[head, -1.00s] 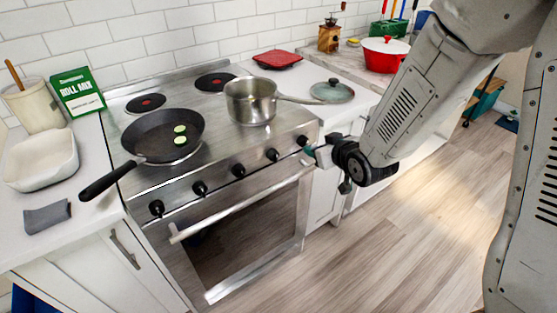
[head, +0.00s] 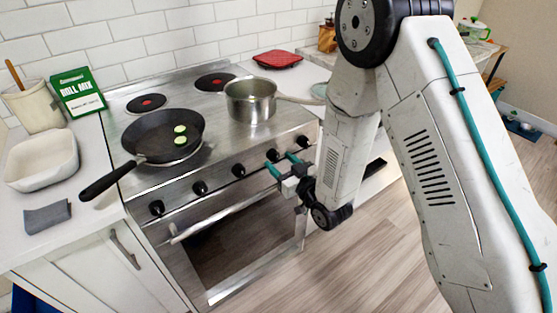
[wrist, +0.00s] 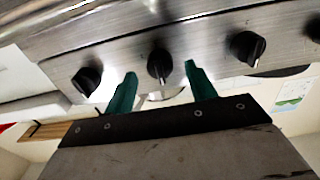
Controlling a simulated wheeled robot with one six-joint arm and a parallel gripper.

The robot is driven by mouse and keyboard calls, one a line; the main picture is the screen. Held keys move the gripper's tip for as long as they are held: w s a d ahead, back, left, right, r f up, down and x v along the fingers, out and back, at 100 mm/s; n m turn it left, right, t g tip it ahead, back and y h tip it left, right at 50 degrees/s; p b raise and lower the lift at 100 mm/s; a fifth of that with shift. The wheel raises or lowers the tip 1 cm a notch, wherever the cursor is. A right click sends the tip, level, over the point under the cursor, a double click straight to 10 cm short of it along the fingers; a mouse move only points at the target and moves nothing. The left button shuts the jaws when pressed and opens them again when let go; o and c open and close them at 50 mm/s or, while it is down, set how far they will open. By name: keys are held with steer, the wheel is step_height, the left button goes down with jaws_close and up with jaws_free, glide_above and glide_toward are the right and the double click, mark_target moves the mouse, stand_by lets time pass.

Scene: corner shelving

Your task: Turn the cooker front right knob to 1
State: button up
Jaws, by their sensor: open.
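The steel cooker (head: 262,192) has a row of black knobs along its front panel. The second knob from the right (head: 272,155) is in front of my gripper (head: 279,161); in the wrist view this knob (wrist: 160,64) shows between the two green fingertips (wrist: 160,70). My gripper is open, with one finger to each side of the knob and a gap on both sides. I cannot tell how far the fingers reach along it. The rightmost knob (head: 303,142) is just right of my fingers and shows left in the wrist view (wrist: 87,80). The knob markings are too small to read.
The oven handle (head: 230,212) runs below the knobs, close to my gripper. A frying pan (head: 155,128) with green slices and a saucepan (head: 250,100) stand on the cooker top. A red item (head: 277,60) lies on the right counter. The floor (head: 385,260) in front is clear.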

steer(key=shift+x, duration=0.95)
steer(key=c, duration=1)
steer(key=shift+m, duration=0.4)
steer(key=m, duration=0.4)
steer(key=shift+m, duration=0.4)
steer(key=m, duration=0.6)
steer(key=shift+d, duration=0.1)
steer(key=o, duration=1)
